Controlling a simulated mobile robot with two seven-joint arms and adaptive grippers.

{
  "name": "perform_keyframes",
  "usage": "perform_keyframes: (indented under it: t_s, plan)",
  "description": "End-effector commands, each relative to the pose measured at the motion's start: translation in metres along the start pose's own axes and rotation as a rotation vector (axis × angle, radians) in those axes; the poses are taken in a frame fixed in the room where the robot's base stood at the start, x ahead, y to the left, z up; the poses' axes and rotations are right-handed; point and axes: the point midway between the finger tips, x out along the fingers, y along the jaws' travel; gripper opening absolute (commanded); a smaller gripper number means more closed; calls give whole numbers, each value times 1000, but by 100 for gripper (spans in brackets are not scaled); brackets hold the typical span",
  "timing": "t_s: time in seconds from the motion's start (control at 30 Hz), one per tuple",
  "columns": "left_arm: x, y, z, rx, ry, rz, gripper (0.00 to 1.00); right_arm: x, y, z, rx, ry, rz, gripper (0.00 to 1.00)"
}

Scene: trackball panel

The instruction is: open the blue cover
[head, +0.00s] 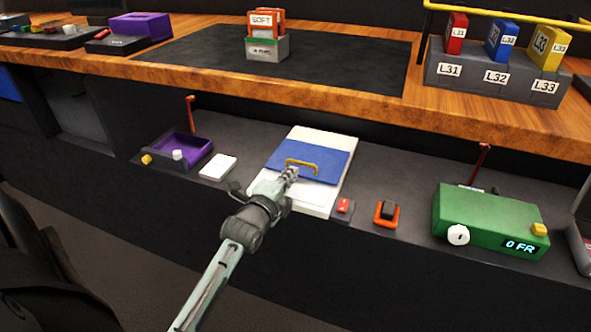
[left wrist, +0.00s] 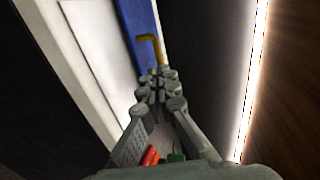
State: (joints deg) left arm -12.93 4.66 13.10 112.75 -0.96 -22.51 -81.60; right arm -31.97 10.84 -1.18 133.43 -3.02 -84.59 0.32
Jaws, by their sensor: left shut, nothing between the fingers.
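The blue cover (head: 325,158) lies across a white panel (head: 318,201) on the lower shelf in the head view. A yellow handle (head: 303,163) stands on the cover. My left gripper (head: 291,172) is shut and empty, just in front of the handle; I cannot tell whether it touches it. In the left wrist view the shut fingertips (left wrist: 157,75) are close to the end of the yellow handle (left wrist: 150,40) on the blue cover (left wrist: 137,18). My right gripper is not in view.
A purple tray box (head: 183,150) and a white block (head: 218,167) stand to the left. A red switch (head: 344,207), an orange-framed black switch (head: 387,212) and a green box (head: 490,220) stand to the right. The wooden counter (head: 350,97) overhangs behind.

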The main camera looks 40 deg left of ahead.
Motion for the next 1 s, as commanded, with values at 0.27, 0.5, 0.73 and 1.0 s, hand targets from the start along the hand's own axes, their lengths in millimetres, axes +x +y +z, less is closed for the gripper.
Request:
perform_keyframes:
  t_s: [0.27,0.5,0.73,1.0]
  plan:
    - [33,0,0,-1,0,0,0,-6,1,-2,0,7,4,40]
    - [37,0,0,-1,0,0,0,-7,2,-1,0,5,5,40]
    - [40,-1,0,0,1,-1,0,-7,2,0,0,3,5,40]
    - [96,-12,0,2,1,-2,0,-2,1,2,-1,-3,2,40]
